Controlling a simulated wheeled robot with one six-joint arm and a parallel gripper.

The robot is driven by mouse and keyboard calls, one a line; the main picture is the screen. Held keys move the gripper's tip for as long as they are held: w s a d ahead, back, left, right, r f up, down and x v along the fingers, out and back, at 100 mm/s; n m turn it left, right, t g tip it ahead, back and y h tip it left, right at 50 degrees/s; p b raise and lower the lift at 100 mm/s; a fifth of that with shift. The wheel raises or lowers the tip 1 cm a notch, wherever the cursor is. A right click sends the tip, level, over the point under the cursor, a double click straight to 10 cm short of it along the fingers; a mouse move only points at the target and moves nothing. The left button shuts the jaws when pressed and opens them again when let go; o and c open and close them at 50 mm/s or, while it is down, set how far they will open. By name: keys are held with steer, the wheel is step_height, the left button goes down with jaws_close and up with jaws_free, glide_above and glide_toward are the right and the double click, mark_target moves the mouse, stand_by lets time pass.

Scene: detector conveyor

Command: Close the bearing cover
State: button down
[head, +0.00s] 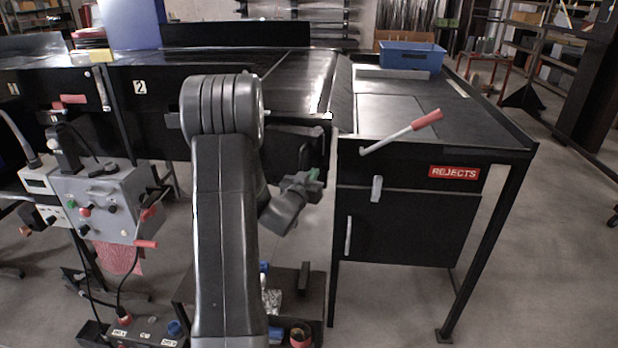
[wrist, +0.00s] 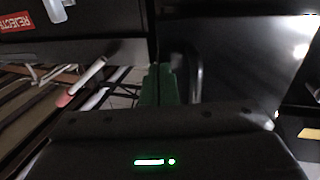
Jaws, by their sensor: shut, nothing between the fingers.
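My gripper (head: 308,180) is at the right end of the conveyor, low and in front of it, beside the rejects cabinet. Its green fingers (wrist: 160,85) are together and hold nothing. A dark hinged-looking part (head: 298,137) at the conveyor's end, just above the gripper, may be the bearing cover; I cannot tell whether it is open. In the wrist view a broad dark, shiny panel (wrist: 240,60) and a black curved piece (wrist: 192,70) lie right of the fingers. Contact is not clear, and my arm hides part of the conveyor front.
The rejects cabinet (head: 400,228) stands to the right, with a red-handled lever (head: 404,130) sticking out near its top. A blue bin (head: 411,55) sits on its far end. A grey control box (head: 103,200) hangs at left. Floor at the right is clear.

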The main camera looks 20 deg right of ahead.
stand_by(0.3)
steer(key=shift+n+t+y, duration=0.6)
steer(key=shift+t+y, duration=0.1)
steer(key=shift+w+d+r+b, duration=0.1)
steer(key=shift+w+d+b, duration=0.35)
steer(key=shift+d+b, duration=0.6)
steer(key=shift+w+d+r+b, duration=0.1)
steer(key=shift+w+d+b, duration=0.4)
steer(key=shift+b, duration=0.9)
steer(key=shift+w+d+r+b, duration=0.1)
steer(key=shift+w+d+b, duration=0.25)
steer(key=shift+d+b, duration=0.75)
steer(key=shift+a, duration=0.15)
